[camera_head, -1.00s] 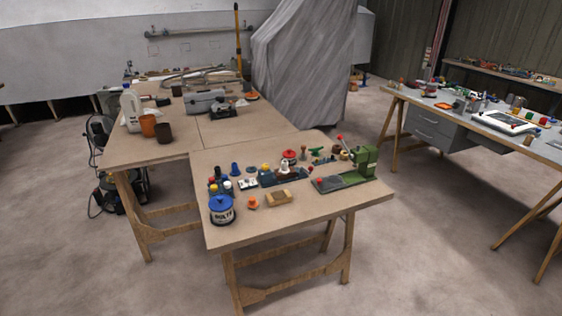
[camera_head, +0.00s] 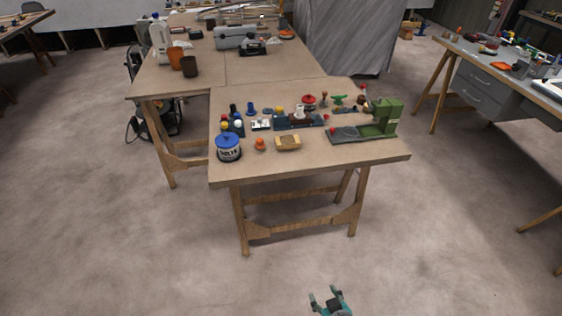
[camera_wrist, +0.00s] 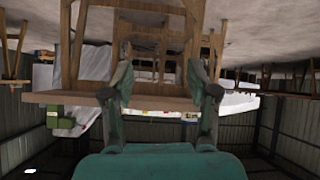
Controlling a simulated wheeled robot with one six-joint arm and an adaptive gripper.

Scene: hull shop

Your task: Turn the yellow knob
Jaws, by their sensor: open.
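A small yellow knob (camera_head: 278,111) shows in the head view among the parts at the middle of the near workbench (camera_head: 310,168). It looks to be at the left end of a dark blue fixture (camera_head: 296,121); its exact mount is too small to tell. My gripper (camera_head: 325,295) is at the bottom of the head view, in front of the bench and well apart from the knob. In the wrist view my gripper (camera_wrist: 160,78) has its fingers spread with nothing between them. That view is upside down and shows the bench edge (camera_wrist: 75,97); I cannot make out the knob there.
A blue-lidded bolts tin (camera_head: 228,148) stands at the bench's front left, an orange piece (camera_head: 260,144) and a wooden block (camera_head: 288,142) beside it. A green press (camera_head: 385,118) stands at the right. The floor before the bench is clear.

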